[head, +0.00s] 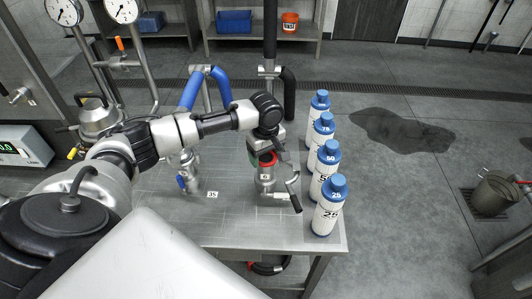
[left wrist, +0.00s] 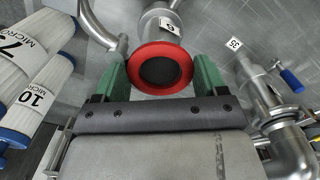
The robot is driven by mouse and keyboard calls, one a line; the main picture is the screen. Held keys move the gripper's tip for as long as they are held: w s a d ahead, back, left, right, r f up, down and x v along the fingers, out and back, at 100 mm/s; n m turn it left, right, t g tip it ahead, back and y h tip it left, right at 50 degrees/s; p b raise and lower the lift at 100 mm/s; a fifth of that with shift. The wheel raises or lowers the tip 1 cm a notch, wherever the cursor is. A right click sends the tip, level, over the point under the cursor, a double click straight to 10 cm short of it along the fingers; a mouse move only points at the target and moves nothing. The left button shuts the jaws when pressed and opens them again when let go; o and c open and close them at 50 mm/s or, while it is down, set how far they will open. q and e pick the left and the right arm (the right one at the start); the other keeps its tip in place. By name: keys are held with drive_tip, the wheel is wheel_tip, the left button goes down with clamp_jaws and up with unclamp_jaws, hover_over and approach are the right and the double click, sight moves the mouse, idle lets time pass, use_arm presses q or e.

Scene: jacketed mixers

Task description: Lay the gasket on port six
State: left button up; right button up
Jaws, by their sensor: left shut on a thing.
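My left gripper (left wrist: 160,66) has green fingers on either side of a red ring gasket (left wrist: 162,69) with a dark centre. It is shut on the gasket. In the head view the left gripper (head: 266,148) points down over a steel port (head: 266,184) near the table's right side, and the red gasket (head: 268,159) shows at the port's top. The port's small white tag (left wrist: 170,24) seems to read 6. The gasket looks lined up with the port, but I cannot tell whether it touches it. The right gripper is not in view.
Several white bottles with blue caps (head: 328,207) stand in a row along the table's right edge, close to the port. A second steel fitting with a blue handle (head: 184,176) stands to the left, near a tag reading 35 (head: 212,195). The table front (head: 240,228) is clear.

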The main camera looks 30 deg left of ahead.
sight(266, 157)
use_arm(q)
drive_tip(key=o, duration=0.9)
wheel_tip(266, 157, up, 12)
drive_tip(key=b, duration=0.2)
